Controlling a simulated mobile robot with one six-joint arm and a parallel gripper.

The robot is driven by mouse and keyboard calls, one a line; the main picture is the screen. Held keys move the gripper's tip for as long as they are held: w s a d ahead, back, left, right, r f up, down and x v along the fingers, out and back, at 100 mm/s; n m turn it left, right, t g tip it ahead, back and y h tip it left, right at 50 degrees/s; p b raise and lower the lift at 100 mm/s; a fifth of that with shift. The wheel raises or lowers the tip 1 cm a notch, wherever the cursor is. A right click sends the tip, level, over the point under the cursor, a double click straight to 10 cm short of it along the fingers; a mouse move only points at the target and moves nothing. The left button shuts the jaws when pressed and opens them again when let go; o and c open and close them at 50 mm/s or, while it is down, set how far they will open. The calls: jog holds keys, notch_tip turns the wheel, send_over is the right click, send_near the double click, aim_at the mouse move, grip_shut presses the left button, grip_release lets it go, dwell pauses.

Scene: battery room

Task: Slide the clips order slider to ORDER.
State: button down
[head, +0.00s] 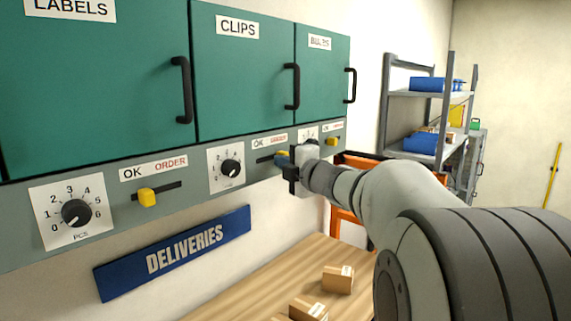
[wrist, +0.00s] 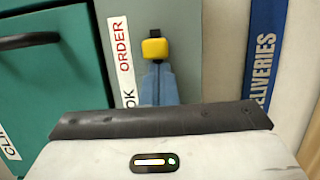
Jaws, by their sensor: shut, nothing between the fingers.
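The clips order slider is a yellow knob (wrist: 154,48) on a grey strip in the wrist view. It sits beside the word ORDER on its white label (wrist: 122,50), with a short bit of dark slot showing above it. My gripper (wrist: 158,72) is shut and empty; its blue fingers are at the knob's OK side, touching or nearly so. The fingers cover the slot behind them. In the head view my gripper (head: 281,160) is in front of the strip under the CLIPS cabinet (head: 243,85), where dark slot (head: 264,159) shows to its left.
Nearby on the strip are a dial (head: 230,168), the LABELS slider (head: 147,195) at its OK side, and another yellow slider (head: 332,141) to the right. A DELIVERIES sign (head: 175,252) hangs below. Small boxes (head: 338,279) lie on the wooden table (head: 250,285).

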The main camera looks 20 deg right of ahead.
jog(key=s+a, duration=0.1)
jog(key=s+a+b, duration=0.1)
jog(key=a, duration=0.1)
jog(key=shift+f, duration=0.1)
jog(key=b+v, duration=0.1)
jog(key=v, duration=0.9)
jog(key=shift+b, duration=0.3)
jog(key=s+d+f+m+g+h, duration=0.1)
jog(key=s+f+m+g+h, duration=0.3)
jog(key=f+m, duration=0.45)
jog(key=s+d+f+m+g+h, duration=0.1)
jog(key=s+f+m+g+h, duration=0.15)
jog(key=f+m+h, duration=0.4)
jog(key=s+a+f+m+g+y, duration=0.2)
jog(key=s+a+f+m+g, duration=0.1)
jog(key=s+f, duration=0.4)
jog(key=s+a+f+m+g+y, duration=0.3)
jog(key=s+a+f, duration=0.3)
jog(key=s, duration=0.2)
jog(key=shift+a+f+g, duration=0.3)
jog(key=shift+f+g, duration=0.1)
jog(key=shift+g, duration=0.25)
